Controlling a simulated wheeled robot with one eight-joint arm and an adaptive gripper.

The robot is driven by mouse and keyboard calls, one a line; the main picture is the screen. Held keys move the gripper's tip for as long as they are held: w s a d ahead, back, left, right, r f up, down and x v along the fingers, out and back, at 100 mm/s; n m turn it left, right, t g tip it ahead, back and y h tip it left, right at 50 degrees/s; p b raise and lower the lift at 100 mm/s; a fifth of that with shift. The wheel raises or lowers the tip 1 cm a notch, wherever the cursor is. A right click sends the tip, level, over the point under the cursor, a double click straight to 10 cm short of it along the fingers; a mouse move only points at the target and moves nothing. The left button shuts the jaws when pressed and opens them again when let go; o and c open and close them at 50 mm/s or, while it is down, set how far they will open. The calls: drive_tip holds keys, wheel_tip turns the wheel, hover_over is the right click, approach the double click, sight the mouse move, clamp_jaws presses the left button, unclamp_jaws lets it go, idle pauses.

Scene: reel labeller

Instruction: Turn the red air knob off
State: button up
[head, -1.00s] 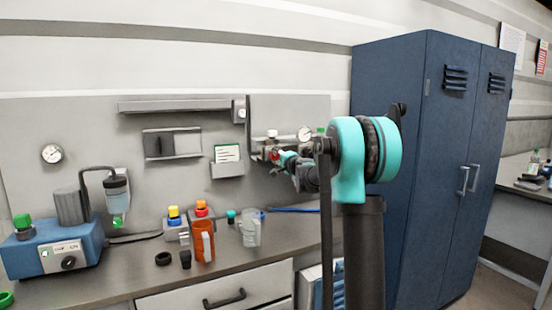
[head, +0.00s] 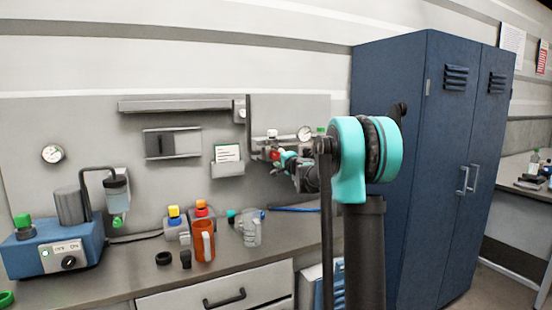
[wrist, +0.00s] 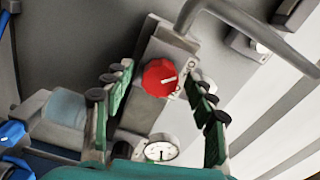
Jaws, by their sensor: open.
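The red air knob (wrist: 160,77) is round with a white pointer line and sits on a grey valve block on the wall panel. Its pointer is tilted toward the right in the wrist view. My gripper (wrist: 158,82) is open, with one green-padded finger on each side of the knob and visible gaps between. I cannot tell from these views how far the fingertips are from it in depth. In the head view the knob (head: 275,155) shows small and red, partly hidden beside my gripper (head: 285,161).
A grey pipe (wrist: 235,18) bends above the knob.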

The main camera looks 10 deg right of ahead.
drive_tip(key=v, duration=1.2)
drive_tip(key=s+a+f+n+g, duration=0.4)
drive_tip(key=s+f+n, duration=0.1)
drive_tip(key=s+f, duration=0.55)
drive_tip(key=s+a+f+n+g, duration=0.4)
drive_tip(key=s+a+f, duration=0.1)
drive_tip(key=s+f, duration=0.6)
drive_tip(key=s+d+f+n+g+h, duration=0.1)
drive_tip(key=s+d+f+g+h, duration=0.1)
drive_tip(key=s+d+f, duration=0.2)
drive_tip(key=s+d+f+n+g+h, duration=0.2)
drive_tip(key=s+d+f, duration=0.3)
drive_tip(key=s+f, duration=0.5)
drive_tip(key=s+g+h, duration=0.1)
drive_tip(key=s, duration=0.7)
drive_tip(key=shift+f, duration=0.4)
drive_tip(key=shift+s+d+f+h, duration=0.1)
drive_tip(key=shift+s+d+h, duration=0.1)
drive_tip(key=shift+h, duration=0.1)
drive_tip(key=shift+c, duration=0.5)
